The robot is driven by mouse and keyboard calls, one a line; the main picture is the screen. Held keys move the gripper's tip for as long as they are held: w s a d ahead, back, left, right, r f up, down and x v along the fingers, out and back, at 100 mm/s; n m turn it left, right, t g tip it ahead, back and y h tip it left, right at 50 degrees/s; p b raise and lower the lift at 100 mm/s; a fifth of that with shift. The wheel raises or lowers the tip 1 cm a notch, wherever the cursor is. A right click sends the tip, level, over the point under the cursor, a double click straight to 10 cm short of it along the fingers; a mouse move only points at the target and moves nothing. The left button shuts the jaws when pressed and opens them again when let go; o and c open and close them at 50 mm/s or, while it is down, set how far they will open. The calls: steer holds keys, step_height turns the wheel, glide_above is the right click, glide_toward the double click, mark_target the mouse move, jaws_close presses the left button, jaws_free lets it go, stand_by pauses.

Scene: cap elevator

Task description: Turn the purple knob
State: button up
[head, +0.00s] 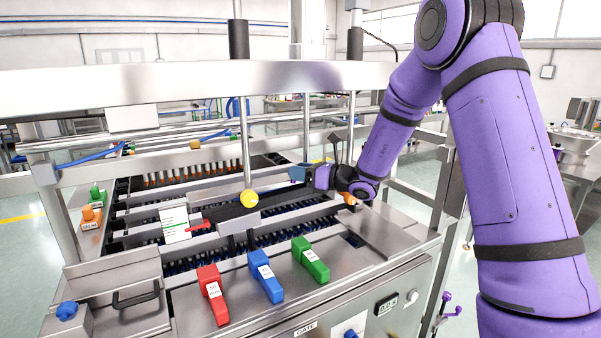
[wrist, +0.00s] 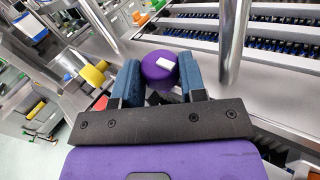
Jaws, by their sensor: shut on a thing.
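The purple knob (wrist: 159,68) is round with a white mark on its top. In the wrist view it sits between the two blue finger pads of my gripper (wrist: 160,62), with one pad against each side. My gripper is shut on it. In the head view my gripper (head: 306,173) is at the far right part of the machine, and I cannot make out the knob there.
Red (head: 213,294), blue (head: 265,277) and green (head: 310,260) levers stand on the front panel. A metal post (wrist: 233,40) rises close to the right of my gripper.

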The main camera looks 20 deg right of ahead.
mark_target(281, 184)
steer(key=n+h, duration=0.1)
steer(key=a+n+g+h, duration=0.1)
steer(key=a+n+h, duration=0.1)
steer(key=n, duration=0.1)
steer(key=shift+s+r, duration=0.2)
steer(key=shift+r, duration=0.05)
steer(key=a+n+h, duration=0.1)
steer(key=h, duration=0.1)
steer(key=f+n+h, duration=0.1)
steer(key=n+h, duration=0.1)
steer(key=a+n+h, duration=0.1)
steer(key=shift+s+a+f+n+g+h, duration=0.25)
steer(key=shift+s+a+n+g+h, duration=0.05)
steer(key=shift+a+n+g+h, duration=0.1)
steer(key=shift+a+f+n+h, duration=0.2)
steer(key=shift+f+n+h, duration=0.1)
steer(key=shift+n+h, duration=0.4)
steer(key=shift+f+h, duration=0.2)
steer(key=shift+h, duration=0.4)
steer(key=shift+f+n, duration=0.1)
steer(key=shift+n, duration=0.3)
